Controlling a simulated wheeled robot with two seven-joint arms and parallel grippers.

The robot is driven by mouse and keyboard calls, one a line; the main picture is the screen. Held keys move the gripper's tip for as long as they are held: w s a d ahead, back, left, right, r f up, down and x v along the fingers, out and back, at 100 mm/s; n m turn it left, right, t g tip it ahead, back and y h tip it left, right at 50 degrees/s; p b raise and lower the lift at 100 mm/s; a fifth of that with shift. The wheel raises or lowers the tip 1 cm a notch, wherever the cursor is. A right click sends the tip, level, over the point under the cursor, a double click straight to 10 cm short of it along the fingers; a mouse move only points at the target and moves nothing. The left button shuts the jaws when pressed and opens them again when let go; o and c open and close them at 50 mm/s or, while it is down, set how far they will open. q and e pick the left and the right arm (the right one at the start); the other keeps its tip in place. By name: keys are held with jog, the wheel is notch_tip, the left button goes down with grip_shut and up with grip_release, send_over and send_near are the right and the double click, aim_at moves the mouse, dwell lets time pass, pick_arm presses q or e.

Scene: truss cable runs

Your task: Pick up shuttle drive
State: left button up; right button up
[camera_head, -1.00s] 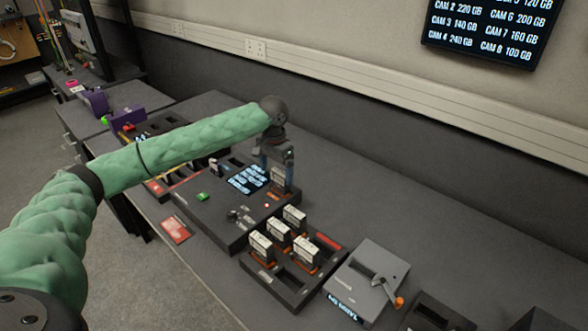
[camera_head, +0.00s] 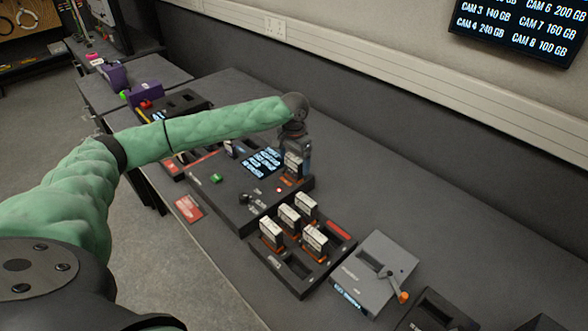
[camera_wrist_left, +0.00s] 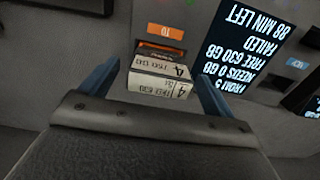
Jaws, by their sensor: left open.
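In the head view this drive (camera_head: 293,163) stands at the console's right end. My left gripper (camera_wrist_left: 158,90) is open, with one blue finger on each side of the drive; I cannot tell whether they touch it. In the head view the left gripper (camera_head: 298,150) is above the console, partly hiding the drive's slot. My right gripper is not in view.
The console (camera_head: 226,200) has a lit screen (camera_head: 262,162) and a green button (camera_head: 216,179). A dark rack (camera_head: 262,270) with several upright drives is in front right. A grey box with a crank (camera_head: 372,268) stands further right. A red card (camera_head: 189,208) lies at the bench edge.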

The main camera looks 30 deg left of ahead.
pick_arm(q)
jog(key=shift+f, duration=1)
jog(key=c, duration=1.3)
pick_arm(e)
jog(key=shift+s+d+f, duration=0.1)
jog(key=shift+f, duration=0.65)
pick_arm(q)
jog(key=shift+r+p, duration=0.15)
jog(key=shift+p, duration=0.15)
